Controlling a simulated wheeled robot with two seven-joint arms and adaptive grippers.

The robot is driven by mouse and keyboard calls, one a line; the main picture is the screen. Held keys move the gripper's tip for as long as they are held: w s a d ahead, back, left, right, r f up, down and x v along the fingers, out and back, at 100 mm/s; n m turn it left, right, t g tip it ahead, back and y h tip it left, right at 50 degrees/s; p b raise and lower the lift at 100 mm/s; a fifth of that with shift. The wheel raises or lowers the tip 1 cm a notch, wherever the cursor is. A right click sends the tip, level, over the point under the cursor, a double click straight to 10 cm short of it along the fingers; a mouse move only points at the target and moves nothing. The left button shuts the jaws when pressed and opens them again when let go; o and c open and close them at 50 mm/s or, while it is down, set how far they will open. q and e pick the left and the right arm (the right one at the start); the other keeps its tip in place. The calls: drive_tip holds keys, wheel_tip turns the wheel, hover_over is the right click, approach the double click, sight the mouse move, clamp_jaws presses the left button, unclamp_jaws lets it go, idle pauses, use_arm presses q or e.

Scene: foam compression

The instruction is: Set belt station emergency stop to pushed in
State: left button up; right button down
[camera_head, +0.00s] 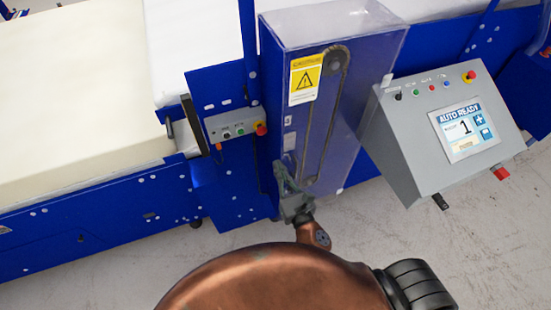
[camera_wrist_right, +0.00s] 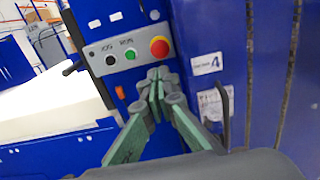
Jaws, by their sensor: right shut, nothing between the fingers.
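The belt station's emergency stop is a red mushroom button on a yellow base (camera_head: 261,128), at the right end of a small grey control box (camera_head: 230,125) on the blue frame. It shows larger in the right wrist view (camera_wrist_right: 159,47), just above my fingertips. My right gripper (camera_head: 281,165) is shut and empty, below and right of the button in the head view. In the right wrist view its green-grey fingers (camera_wrist_right: 158,76) meet at the tips, apparently short of the button. I cannot tell whether the button is pushed in. My left gripper is not in view.
A blue belt guard with a warning label (camera_head: 304,80) stands right of the control box. A grey console with a screen (camera_head: 467,130) and another red button (camera_head: 468,76) is farther right. A large cream foam block (camera_head: 75,110) lies at left.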

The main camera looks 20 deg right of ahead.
sight(263, 133)
use_arm(q)
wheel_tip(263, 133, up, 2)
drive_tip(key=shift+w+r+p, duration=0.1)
drive_tip(key=shift+p, duration=0.8)
use_arm(e)
drive_tip(key=w, duration=1.2)
drive_tip(key=shift+w+a, duration=0.2)
